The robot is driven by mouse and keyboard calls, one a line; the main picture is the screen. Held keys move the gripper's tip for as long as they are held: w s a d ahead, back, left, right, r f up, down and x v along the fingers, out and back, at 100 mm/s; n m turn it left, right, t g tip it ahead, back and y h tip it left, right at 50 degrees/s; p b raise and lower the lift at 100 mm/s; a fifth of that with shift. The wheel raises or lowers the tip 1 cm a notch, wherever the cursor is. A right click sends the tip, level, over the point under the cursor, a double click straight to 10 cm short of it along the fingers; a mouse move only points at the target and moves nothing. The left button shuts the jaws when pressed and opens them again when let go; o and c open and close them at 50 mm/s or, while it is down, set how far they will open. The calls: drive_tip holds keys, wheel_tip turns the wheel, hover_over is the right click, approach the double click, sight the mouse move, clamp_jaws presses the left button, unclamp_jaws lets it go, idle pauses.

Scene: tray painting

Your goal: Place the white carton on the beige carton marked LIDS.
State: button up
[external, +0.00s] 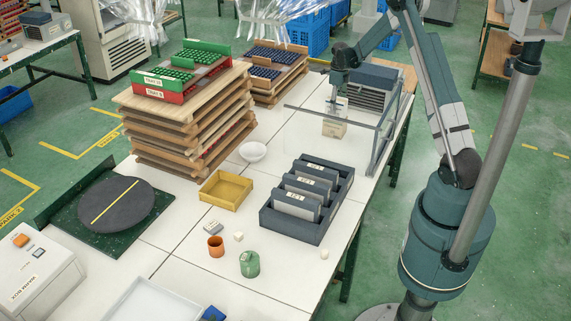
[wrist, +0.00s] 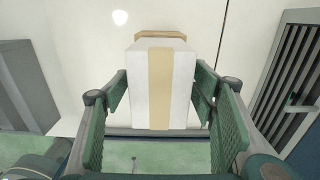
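The white carton (wrist: 142,85) has a tan tape strip down its middle and sits between the pads of my gripper (wrist: 161,88) in the wrist view. Both pads lie against its sides, so the gripper looks shut on it. The external view shows my gripper (external: 338,88) pointing down with the white carton (external: 337,103) at its fingers. The beige carton (external: 334,128) stands on the white table directly below. The white carton appears upright over it; I cannot tell whether they touch. In the wrist view only an edge of the beige carton (wrist: 160,34) shows. Its marking is too small to read.
A clear panel in a metal frame (external: 372,140) stands close right of the cartons, with a dark vented box (external: 368,90) behind. A dark divided rack (external: 305,195), a white bowl (external: 253,151) and stacked wooden trays (external: 190,125) lie nearer and left. Table left of the cartons is clear.

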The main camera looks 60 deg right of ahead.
drive_tip(key=shift+r, duration=0.2)
wheel_tip(320, 180, up, 12)
drive_tip(key=shift+f, duration=0.1)
idle(0.8)
idle(0.5)
